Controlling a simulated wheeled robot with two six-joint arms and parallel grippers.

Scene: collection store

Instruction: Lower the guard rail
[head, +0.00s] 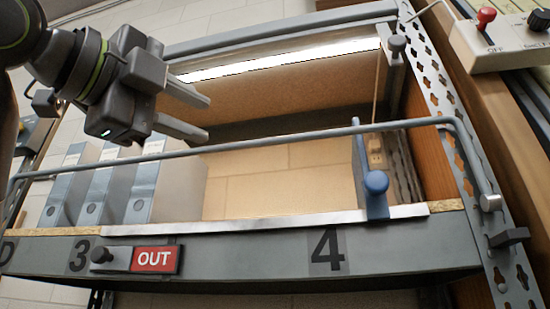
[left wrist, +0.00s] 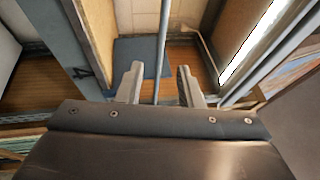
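The guard rail (head: 290,138) is a thin blue-grey bar running across the front of the shelf, above its front edge. Its right end bends down to a round metal end piece (head: 490,202) by the perforated post. My left gripper (head: 205,118) comes in from the upper left, open and empty, its fingertips close to the rail in the picture. In the left wrist view, the rail (left wrist: 162,40) runs between the two spread fingers of the gripper (left wrist: 160,72); neither finger visibly grips it. My right gripper is in neither view.
Grey binders (head: 105,185) stand on the shelf at left. A blue bookend (head: 375,182) with a rounded knob stands at right. The shelf front (head: 230,255) carries a red OUT sign (head: 155,260) and a dark knob. A control box (head: 505,40) sits upper right. The shelf middle is empty.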

